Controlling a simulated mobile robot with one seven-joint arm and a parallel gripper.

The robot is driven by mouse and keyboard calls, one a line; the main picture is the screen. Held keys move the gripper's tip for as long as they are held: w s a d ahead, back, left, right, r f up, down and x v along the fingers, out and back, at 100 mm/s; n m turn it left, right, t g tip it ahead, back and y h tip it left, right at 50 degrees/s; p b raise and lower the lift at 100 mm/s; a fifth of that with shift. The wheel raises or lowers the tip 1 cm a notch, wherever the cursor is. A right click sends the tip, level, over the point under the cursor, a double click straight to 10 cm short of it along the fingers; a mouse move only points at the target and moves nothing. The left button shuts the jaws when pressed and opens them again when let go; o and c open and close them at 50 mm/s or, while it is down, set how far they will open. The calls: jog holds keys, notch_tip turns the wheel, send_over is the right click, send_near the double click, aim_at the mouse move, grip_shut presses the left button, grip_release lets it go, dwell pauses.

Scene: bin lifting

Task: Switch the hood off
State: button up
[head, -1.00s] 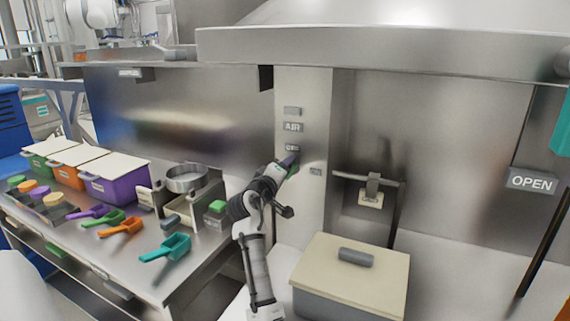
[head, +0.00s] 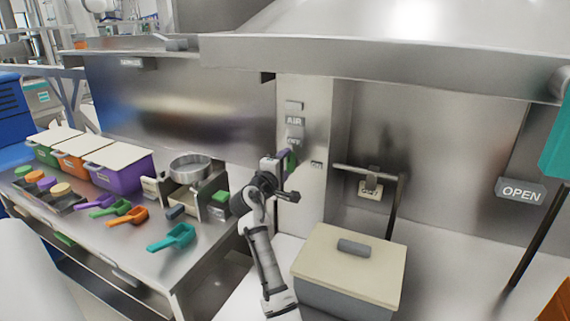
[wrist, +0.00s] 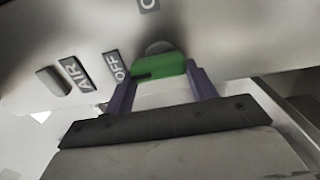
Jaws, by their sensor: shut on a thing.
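The hood's switch panel (head: 312,190) is a pale upright post with labels "AIR" (head: 294,121) and "OFF" (head: 295,140). In the wrist view, a green switch piece (wrist: 158,66) sits on the panel beside the "OFF" label (wrist: 115,66). My gripper (wrist: 162,84) has a purple finger on either side of the green piece and is shut on it. In the head view, my gripper (head: 288,163) is at the panel just below "OFF", and its dark wrist hides part of the panel. A grey button (wrist: 53,81) stands beside the "AIR" label.
A lidded bin (head: 350,265) stands in front, to the right of my arm. A horizontal bar handle (head: 365,174) is right of the panel. The hood's front edge (head: 400,65) overhangs above. Scoops (head: 173,238) and lidded bins (head: 118,168) are on the left bench.

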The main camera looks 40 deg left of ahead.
jog(key=shift+f, duration=0.1)
jog(key=o, duration=1)
jog(key=b+v, duration=0.4)
jog(key=v, duration=1)
jog(key=shift+a, duration=0.1)
